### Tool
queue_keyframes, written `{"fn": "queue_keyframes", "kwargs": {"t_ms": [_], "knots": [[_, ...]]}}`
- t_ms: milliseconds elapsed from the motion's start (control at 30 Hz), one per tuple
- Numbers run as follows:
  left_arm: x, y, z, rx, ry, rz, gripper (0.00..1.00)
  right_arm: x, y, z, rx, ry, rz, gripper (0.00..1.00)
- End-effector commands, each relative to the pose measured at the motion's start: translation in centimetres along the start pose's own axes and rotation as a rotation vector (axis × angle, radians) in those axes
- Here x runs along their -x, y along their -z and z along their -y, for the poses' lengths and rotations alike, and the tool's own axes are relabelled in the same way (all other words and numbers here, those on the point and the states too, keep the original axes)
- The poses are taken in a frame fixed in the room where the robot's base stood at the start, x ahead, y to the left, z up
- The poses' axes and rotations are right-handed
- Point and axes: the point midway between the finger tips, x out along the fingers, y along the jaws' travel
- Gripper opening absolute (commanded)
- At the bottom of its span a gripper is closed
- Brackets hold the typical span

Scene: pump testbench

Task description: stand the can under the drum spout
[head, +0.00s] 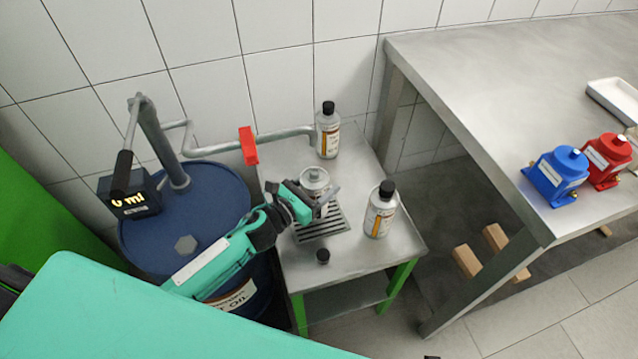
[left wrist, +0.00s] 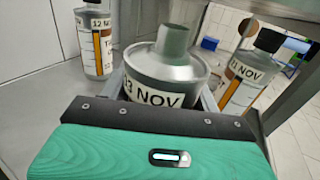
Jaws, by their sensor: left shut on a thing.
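My left gripper (head: 322,205) is shut on a grey can (head: 314,179) with an open, capless neck. In the left wrist view the can (left wrist: 165,75) sits upright between the fingers, its label reading "3 NOV" with the start cut off. The can is at the back edge of the slotted drip grate (head: 325,226); I cannot tell if its base touches. The blue drum (head: 190,215) stands left of the small table. Its spout pipe (head: 285,134) runs right, past a red handle (head: 248,145), and ends behind the held can. My right gripper is not in view.
Two black-capped cans stand on the small table (head: 280,160), one at the back (head: 328,130) and one at the right (head: 381,209). A loose black cap (head: 323,256) lies near the front. A steel bench (head: 480,90) with blue and red pumps is at the right.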

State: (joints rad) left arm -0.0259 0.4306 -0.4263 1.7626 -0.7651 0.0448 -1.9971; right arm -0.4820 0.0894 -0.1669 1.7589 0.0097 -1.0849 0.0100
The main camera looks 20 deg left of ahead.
Motion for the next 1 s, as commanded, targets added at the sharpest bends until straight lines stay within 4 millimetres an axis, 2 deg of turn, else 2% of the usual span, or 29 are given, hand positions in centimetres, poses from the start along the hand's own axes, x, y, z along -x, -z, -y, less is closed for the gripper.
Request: {"fn": "queue_keyframes", "kwargs": {"t_ms": [367, 400, 500, 933, 1000], "knots": [[0.0, 0.0, -0.1, -0.002, 0.000, 0.003, 0.18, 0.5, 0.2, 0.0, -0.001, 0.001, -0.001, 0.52], [0.0, 0.1, 0.0, -0.002, 0.000, 0.000, 0.67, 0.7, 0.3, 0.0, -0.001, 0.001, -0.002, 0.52], [0.0, 0.1, -0.1, -0.002, 0.000, 0.000, 0.84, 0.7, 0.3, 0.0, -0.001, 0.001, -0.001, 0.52], [0.0, -0.3, -0.1, -0.001, 0.000, 0.000, 0.84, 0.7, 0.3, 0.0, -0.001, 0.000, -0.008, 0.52], [1.1, 0.1, -0.1, -0.001, -0.001, -0.002, 0.84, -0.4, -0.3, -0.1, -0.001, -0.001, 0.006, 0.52]]}}
